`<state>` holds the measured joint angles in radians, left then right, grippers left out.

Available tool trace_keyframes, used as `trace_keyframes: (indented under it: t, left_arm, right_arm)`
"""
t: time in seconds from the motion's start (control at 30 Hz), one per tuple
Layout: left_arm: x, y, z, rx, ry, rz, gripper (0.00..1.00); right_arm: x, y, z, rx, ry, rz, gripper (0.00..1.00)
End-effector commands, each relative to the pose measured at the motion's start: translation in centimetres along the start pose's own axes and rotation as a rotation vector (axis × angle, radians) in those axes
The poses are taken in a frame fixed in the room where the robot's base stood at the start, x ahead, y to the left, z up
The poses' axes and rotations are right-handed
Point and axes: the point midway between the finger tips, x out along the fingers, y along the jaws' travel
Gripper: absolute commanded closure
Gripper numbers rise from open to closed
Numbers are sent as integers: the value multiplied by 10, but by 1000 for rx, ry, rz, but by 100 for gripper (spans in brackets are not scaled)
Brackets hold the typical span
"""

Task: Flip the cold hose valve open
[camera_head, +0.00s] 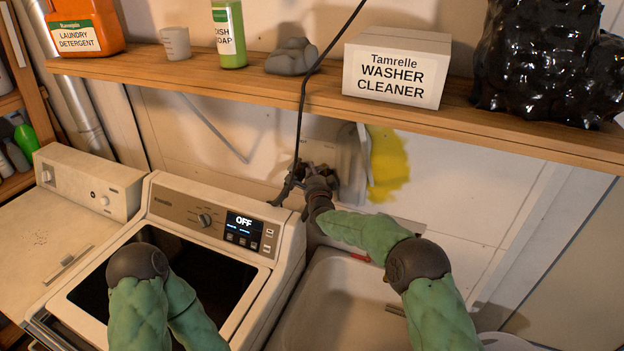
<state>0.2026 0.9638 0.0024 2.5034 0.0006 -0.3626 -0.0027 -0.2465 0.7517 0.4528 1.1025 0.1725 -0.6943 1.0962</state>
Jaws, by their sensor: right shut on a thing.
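My right arm reaches over the sink to the wall behind the washer. My right gripper (312,183) is at the small dark fittings between the washer's back corner and the wall, below the shelf. It is shut on what looks like the cold hose valve there. The valve's handle is mostly hidden by the dark fingers, so its angle and its colour marking cannot be told. My left arm shows at the lower left in front of the washer, but its gripper is out of view.
A black cord (304,95) hangs from above past the shelf (255,80) close to my right gripper. The washer (170,210) shows OFF. The sink (335,290) lies under my right arm. A yellow patch (388,165) is on the wall to the right.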

Motion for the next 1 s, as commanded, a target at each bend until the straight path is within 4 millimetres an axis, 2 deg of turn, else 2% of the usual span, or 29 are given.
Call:
trace_keyframes:
  t: [0.03, 0.2, 0.5, 0.73, 1.0]
  left_arm:
    - [16, -6, 0, 0, 0, 0, 60]
    - [42, -15, -2, 0, 0, 0, 60]
    - [69, -25, -3, 0, 0, 0, 60]
    - [62, -22, -2, 0, 0, 0, 60]
    - [26, -9, -1, 0, 0, 0, 60]
  right_arm:
    - [-1, 7, -2, -1, -17, -2, 100]
    - [-4, 8, -3, -2, -90, 0, 100]
    - [-8, 6, -5, -3, -219, 4, 100]
    - [-12, 2, -8, -1, -320, 8, 100]
    - [-16, -2, -11, 2, -438, 10, 100]
